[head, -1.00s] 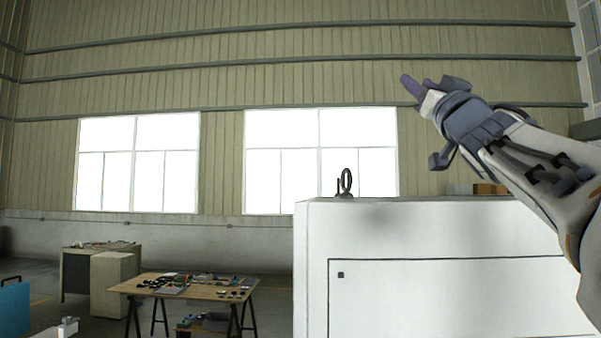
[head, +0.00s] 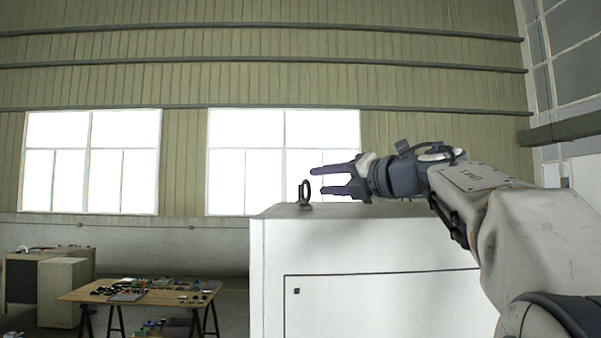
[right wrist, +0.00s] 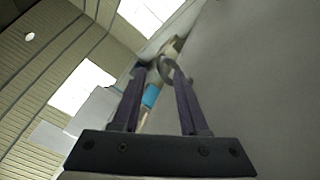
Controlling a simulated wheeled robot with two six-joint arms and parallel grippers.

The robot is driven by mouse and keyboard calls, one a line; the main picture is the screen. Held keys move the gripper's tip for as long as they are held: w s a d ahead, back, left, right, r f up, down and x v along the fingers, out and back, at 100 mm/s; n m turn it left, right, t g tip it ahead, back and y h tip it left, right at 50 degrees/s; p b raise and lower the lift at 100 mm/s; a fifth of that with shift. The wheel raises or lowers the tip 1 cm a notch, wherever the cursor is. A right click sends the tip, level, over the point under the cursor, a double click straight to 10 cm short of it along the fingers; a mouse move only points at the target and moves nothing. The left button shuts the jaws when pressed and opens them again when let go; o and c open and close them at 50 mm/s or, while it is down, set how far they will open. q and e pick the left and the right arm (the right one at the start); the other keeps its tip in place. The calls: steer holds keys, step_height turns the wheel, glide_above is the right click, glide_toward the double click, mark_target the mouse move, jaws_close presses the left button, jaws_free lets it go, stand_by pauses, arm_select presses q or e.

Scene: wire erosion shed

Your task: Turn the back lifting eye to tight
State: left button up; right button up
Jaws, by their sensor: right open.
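The lifting eye (head: 305,194) is a dark upright ring on top of the white machine cabinet (head: 268,245), near its left end in the head view. My right gripper (head: 316,180) is open, just right of the ring, with its two purple fingers pointing left toward it. In the right wrist view the ring (right wrist: 167,69) shows between the fingertips of my right gripper (right wrist: 156,78), at or just beyond their ends. I cannot tell whether the fingers touch it. My left gripper is not in view.
A wooden trestle table (head: 75,294) with several small parts stands at lower left. A grey cabinet (head: 62,290) stands behind it. The air above the machine is free left of the ring.

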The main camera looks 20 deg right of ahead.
steer(key=p+x, duration=0.1)
steer(key=x, duration=0.3)
steer(key=shift+r, duration=0.15)
steer(key=shift+w+a+p, duration=0.1)
steer(key=shift+w+p, duration=0.2)
jaws_close()
steer(key=shift+s, duration=0.1)
